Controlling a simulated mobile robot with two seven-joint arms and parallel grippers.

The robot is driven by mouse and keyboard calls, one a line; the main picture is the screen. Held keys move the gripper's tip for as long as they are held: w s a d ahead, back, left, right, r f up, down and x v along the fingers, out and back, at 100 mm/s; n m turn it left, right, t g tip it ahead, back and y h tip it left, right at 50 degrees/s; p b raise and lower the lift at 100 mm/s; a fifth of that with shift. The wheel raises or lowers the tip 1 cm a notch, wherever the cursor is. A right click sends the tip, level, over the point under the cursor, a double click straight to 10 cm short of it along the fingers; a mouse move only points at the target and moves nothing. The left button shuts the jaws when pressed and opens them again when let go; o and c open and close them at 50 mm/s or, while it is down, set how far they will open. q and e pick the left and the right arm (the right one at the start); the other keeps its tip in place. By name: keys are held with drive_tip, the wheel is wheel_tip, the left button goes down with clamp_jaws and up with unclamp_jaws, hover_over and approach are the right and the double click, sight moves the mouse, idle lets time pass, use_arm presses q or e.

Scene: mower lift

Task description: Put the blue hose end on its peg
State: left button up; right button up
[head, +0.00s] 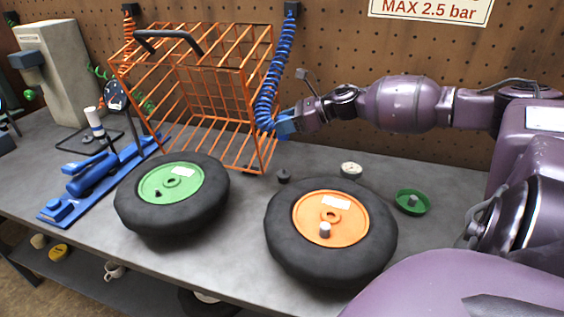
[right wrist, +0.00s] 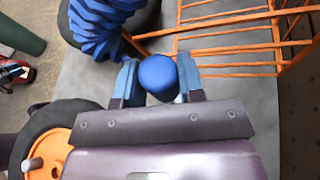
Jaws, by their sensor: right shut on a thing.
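The blue coiled hose (head: 272,80) hangs from a black bracket (head: 291,8) on the pegboard. My right gripper (head: 287,126) is shut on the blue hose end at the bottom of the coil, above the bench and beside the orange wire cage's right side. In the right wrist view the rounded blue hose end (right wrist: 158,76) sits between the two fingers, with the blue coils at upper left. I cannot make out the hose's peg. My left gripper is not in view.
An orange wire cage (head: 213,58) stands behind a green-hubbed wheel (head: 172,182). An orange-hubbed wheel (head: 331,217) lies at the front. A blue floor jack (head: 92,175) is on the left. A green dish (head: 412,201) and a small gauge (head: 350,170) lie on the right.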

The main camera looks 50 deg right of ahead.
wheel_tip(320, 180, down, 7)
drive_tip(key=shift+r+b, duration=0.15)
drive_tip(key=shift+b, duration=0.4)
drive_tip(key=shift+f, duration=0.6)
wheel_tip(320, 180, down, 4)
drive_tip(key=shift+w+r+b, duration=0.1)
drive_tip(key=shift+b, duration=0.45)
drive_tip(key=shift+r, duration=0.1)
drive_tip(key=o, duration=1.1)
drive_tip(key=shift+f, duration=0.2)
